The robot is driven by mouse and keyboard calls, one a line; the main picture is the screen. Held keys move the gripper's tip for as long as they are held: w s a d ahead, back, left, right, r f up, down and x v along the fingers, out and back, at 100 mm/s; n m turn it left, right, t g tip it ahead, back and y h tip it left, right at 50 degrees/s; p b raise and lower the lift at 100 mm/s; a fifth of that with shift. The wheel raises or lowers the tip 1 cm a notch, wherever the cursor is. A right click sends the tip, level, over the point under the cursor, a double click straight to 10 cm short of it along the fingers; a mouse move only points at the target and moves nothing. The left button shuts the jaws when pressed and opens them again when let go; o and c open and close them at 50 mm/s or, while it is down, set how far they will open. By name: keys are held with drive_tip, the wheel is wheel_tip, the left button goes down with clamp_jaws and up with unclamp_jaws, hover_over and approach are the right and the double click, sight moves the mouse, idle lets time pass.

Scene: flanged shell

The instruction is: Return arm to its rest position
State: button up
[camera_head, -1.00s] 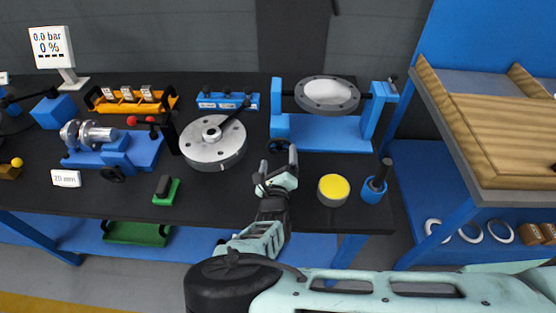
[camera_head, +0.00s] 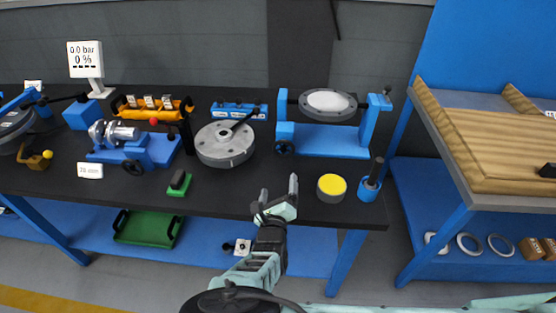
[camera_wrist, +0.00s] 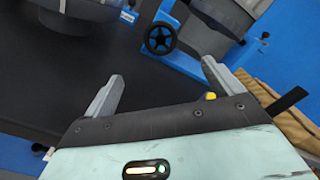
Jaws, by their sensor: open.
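My gripper (camera_head: 278,194) is open and empty, above the front edge of the black bench (camera_head: 225,187). In the wrist view my gripper (camera_wrist: 160,85) shows its two grey fingers spread apart with nothing between them. The flanged shell (camera_head: 328,103), a grey ring with a pale centre, sits in the blue pivot stand (camera_head: 330,141) behind the gripper. The stand's black handwheel (camera_wrist: 160,39) shows beyond the fingers in the wrist view. The gripper does not touch any of these.
A yellow-topped cylinder (camera_head: 331,187) and a blue cup with a dark handle (camera_head: 368,188) stand right of the gripper. A round grey flange (camera_head: 224,147), a green block (camera_head: 178,188) and a blue vise (camera_head: 140,150) stand left. A wooden-topped rack (camera_head: 500,150) is at the right.

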drive_tip(key=s+d+r+m+g+h, duration=0.35)
drive_tip(key=d+m+g, duration=0.3)
drive_tip(key=m, duration=0.25)
drive_tip(key=s+d+r+m+g+h, duration=0.3)
drive_tip(key=s+d+m+g+h, duration=0.25)
drive_tip(key=m, duration=0.45)
drive_tip(key=s+d+r+m+g+y+b, duration=0.1)
drive_tip(key=s+d+r+m+g+y, duration=0.1)
drive_tip(key=s+r+m+g+y, duration=0.4)
drive_tip(key=s+r+m+y, duration=0.5)
drive_tip(key=s+r+m, duration=0.5)
drive_tip(key=s+r, duration=0.4)
drive_tip(key=shift+s+r, duration=0.2)
drive_tip(key=shift+r, duration=0.1)
